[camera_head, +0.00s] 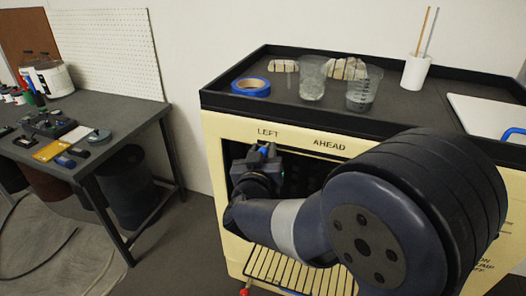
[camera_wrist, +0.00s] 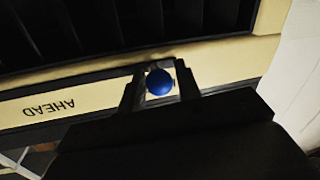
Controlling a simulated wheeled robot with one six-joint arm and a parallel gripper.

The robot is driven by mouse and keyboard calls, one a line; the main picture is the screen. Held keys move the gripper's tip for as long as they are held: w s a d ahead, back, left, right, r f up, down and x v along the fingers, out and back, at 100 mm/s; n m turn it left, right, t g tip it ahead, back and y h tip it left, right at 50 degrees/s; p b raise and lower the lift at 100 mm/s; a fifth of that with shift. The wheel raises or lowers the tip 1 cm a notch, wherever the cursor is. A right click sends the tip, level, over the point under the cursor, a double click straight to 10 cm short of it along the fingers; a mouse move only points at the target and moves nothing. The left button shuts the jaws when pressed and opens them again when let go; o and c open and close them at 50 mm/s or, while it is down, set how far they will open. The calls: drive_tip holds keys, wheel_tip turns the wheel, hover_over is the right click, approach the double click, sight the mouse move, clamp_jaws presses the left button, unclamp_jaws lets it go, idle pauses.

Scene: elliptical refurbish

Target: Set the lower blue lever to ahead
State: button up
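A round blue lever knob (camera_wrist: 159,82) shows in the wrist view, between the two fingers of my gripper (camera_wrist: 160,88). Narrow gaps seem to show between the knob and the fingers, so the fingers look open around it. In the head view my gripper (camera_head: 262,157) is at the upper left of the cream cabinet's dark opening, just below the "LEFT" label, with a bit of blue showing at it. The "AHEAD" label (camera_head: 329,144) is to the right on the cabinet front; it appears upside down in the wrist view (camera_wrist: 49,108). The lever's shaft is hidden.
The cream cabinet (camera_head: 215,135) has a dark top tray with blue tape (camera_head: 251,87), two beakers (camera_head: 312,78) and a white cup (camera_head: 415,72). My arm covers much of its front. A cluttered dark workbench (camera_head: 95,115) stands left, with free floor between.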

clamp_jaws()
drive_tip(key=shift+d, duration=0.1)
